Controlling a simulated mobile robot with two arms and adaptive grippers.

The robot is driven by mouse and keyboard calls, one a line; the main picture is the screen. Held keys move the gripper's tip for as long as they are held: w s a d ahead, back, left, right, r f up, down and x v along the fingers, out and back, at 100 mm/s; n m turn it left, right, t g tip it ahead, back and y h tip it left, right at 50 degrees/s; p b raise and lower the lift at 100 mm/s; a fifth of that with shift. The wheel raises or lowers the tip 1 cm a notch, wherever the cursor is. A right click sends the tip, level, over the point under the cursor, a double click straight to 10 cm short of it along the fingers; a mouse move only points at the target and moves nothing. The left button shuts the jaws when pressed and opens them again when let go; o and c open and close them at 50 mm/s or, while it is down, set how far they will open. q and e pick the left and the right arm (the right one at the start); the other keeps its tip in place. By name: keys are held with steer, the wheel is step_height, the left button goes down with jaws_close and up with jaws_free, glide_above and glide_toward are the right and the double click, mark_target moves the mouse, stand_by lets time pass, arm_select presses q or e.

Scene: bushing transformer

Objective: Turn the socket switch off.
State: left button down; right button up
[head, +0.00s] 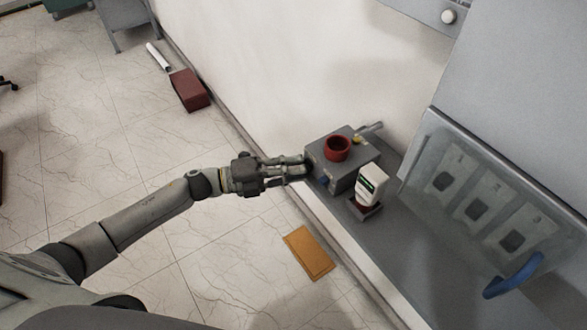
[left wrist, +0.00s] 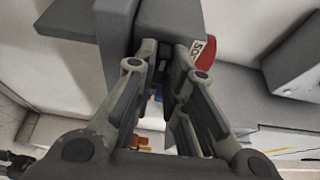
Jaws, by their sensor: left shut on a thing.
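A grey socket box (head: 330,178) with a round red socket (head: 337,148) on top stands on the grey ledge. My left gripper (head: 302,167) reaches its left side and is shut on a dark part there, which looks like the socket switch; the fingers mostly hide it. In the left wrist view the fingertips of my left gripper (left wrist: 163,50) close around a grey block-like part (left wrist: 168,22). A bit of red with lettering (left wrist: 205,54) shows beside the right finger. The exact angle of the switch cannot be told. My right gripper is not in view.
A white device with a green display (head: 371,184) stands right of the box. A clear sloped cover (head: 470,165) and a blue handle (head: 515,277) are farther right. An orange-brown board (head: 308,252) and a dark red box (head: 190,90) lie on the floor.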

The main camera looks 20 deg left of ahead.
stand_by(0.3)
arm_select(q)
steer(key=c, duration=1.5)
jaws_free()
steer(key=shift+s+a, duration=0.1)
steer(key=v, duration=1.1)
steer(key=shift+s+a, duration=0.2)
steer(key=shift+a, duration=0.15)
